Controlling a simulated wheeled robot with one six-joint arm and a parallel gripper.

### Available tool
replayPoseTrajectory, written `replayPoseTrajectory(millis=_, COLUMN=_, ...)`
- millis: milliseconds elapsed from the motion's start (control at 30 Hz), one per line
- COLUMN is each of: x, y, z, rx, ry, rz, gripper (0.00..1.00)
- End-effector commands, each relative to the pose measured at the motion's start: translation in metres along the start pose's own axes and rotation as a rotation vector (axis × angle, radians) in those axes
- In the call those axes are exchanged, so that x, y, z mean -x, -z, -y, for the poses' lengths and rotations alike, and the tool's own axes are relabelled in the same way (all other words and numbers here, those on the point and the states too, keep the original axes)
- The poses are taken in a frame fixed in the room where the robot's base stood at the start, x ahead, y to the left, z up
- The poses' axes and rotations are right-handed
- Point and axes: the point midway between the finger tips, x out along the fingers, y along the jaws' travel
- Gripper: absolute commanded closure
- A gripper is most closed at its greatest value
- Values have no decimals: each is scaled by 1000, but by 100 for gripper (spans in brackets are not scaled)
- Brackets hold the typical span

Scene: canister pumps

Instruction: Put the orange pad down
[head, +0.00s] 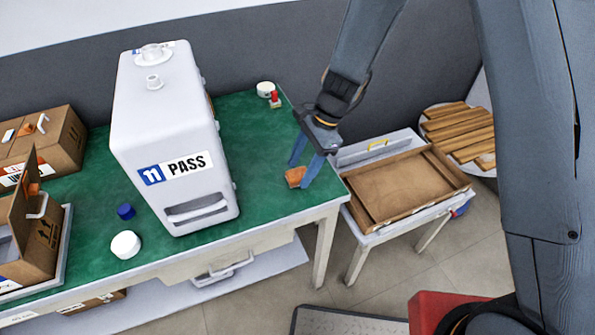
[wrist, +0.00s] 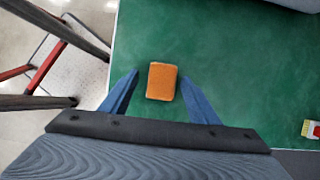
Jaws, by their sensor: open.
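The orange pad (head: 295,177) is a small block near the right front corner of the green tabletop. In the wrist view the pad (wrist: 162,81) lies between the fingertips, with a gap on both sides. My gripper (head: 303,172) points down at the pad and its blue fingers are open. In the wrist view my gripper (wrist: 160,88) shows both fingers apart, neither touching the pad. The pad appears to rest on the green surface.
A large white canister (head: 170,130) marked "11 PASS" stands left of the gripper. A red-topped item (head: 275,98) and white round cap (head: 265,89) are behind. A wooden tray (head: 405,187) sits on a side table to the right. Green tabletop (head: 255,150) between canister and pad is clear.

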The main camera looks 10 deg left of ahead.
Motion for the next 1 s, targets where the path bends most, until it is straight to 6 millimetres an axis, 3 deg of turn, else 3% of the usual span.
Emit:
replayPoseTrajectory(millis=400, x=80, y=0, z=3, rx=1, ry=8, rz=0, gripper=45)
replayPoseTrajectory(millis=600, x=98, y=-1, z=3, rx=0, ry=8, rz=0, gripper=45)
replayPoseTrajectory(millis=800, x=101, y=0, z=1, rx=5, ry=7, rz=-2, gripper=45)
replayPoseTrajectory(millis=900, x=110, y=11, z=-12, rx=59, ry=13, rz=-32, gripper=45)
replayPoseTrajectory(millis=1000, x=128, y=37, z=-45, rx=196, ry=18, rz=-107, gripper=45)
